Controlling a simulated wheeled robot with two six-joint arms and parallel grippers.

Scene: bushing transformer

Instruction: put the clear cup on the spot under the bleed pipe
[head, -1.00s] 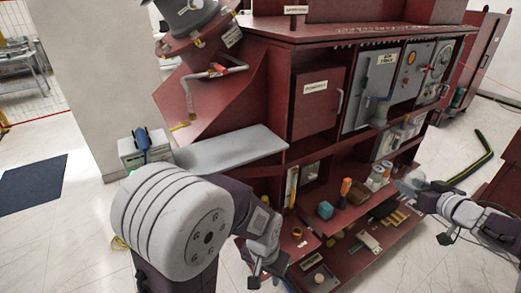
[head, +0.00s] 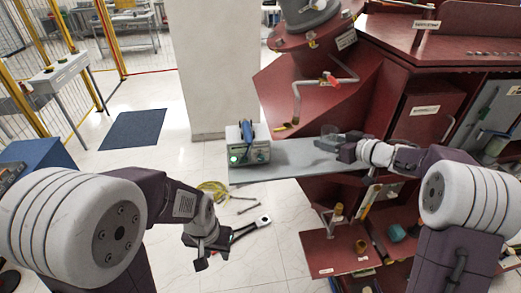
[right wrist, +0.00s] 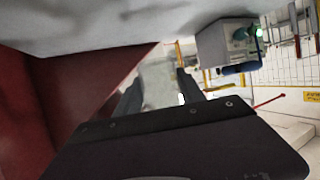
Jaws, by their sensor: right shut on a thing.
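The clear cup (head: 328,139) is see-through and sits in the jaws of my right gripper (head: 343,148), above the right part of the grey shelf (head: 290,155). The cup also shows, blurred, between the fingers in the right wrist view (right wrist: 160,82). Whether it touches the shelf is unclear. The bleed pipe (head: 297,102) is a pale bent pipe with a red valve handle (head: 333,81). Its lower end is left of the cup, above the shelf's back edge. No marked spot is clear. My left gripper (head: 203,250) hangs low at front left, its jaws unclear.
A grey box with a blue handle and green light (head: 248,150) stands at the shelf's left end. The red transformer body (head: 410,60) rises behind. A ratchet wrench (head: 250,228) and yellow cable (head: 213,190) lie on the floor. Shelf between box and cup is clear.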

